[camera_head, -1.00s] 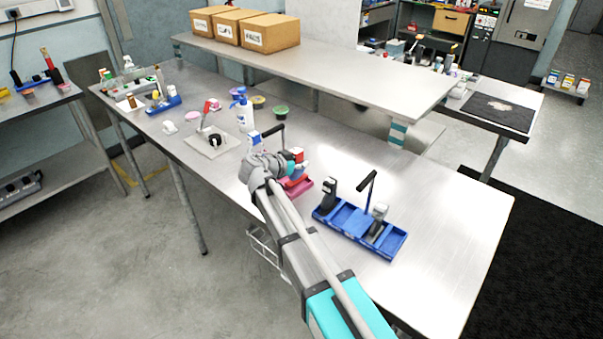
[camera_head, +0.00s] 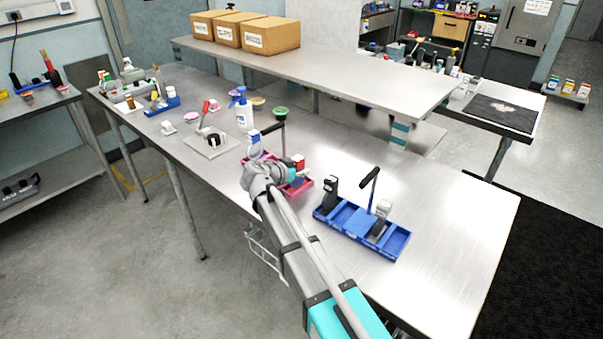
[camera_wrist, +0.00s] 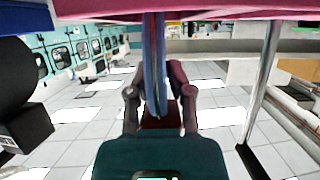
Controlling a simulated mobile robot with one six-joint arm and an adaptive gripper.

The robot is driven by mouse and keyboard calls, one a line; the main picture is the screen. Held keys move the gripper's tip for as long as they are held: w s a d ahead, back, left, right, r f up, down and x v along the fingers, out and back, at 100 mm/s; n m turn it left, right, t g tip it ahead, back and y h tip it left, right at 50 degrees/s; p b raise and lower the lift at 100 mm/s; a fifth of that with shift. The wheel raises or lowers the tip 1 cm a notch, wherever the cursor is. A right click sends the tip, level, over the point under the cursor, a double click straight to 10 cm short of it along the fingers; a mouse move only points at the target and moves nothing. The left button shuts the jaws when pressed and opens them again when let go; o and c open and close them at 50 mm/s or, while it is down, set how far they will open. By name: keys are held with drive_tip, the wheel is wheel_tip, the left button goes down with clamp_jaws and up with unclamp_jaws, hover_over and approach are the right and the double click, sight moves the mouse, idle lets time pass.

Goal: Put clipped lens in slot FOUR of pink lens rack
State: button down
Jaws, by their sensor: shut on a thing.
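The pink lens rack (camera_head: 299,187) stands on the steel table, partly hidden behind my arm, with a black-gripped carrying handle (camera_head: 283,140). In the wrist view, which looks upside down, the rack (camera_wrist: 215,8) shows as a pink band along the top edge. My gripper (camera_wrist: 159,95) is shut on a thin blue and dark-red piece (camera_wrist: 155,60), seen edge-on, which I take for the clipped lens. It runs to the rack's edge in that view; I cannot tell which slot it lines up with or whether it touches the rack. In the head view my arm hides the jaws.
A red and white item (camera_head: 298,161) is just beside my wrist. A pump bottle (camera_head: 244,113) and a clamp on a plate (camera_head: 210,140) stand to the left. The table's right end is clear.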

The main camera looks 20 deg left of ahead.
drive_tip(key=shift+f, duration=0.15)
drive_tip(key=c, duration=0.5)
unclamp_jaws()
drive_tip(key=shift+s+r, duration=0.1)
drive_tip(key=shift+r, duration=0.2)
drive_tip(key=p+v, duration=0.4)
drive_tip(key=v, duration=0.7)
drive_tip(key=shift+s+a+p, duration=0.3)
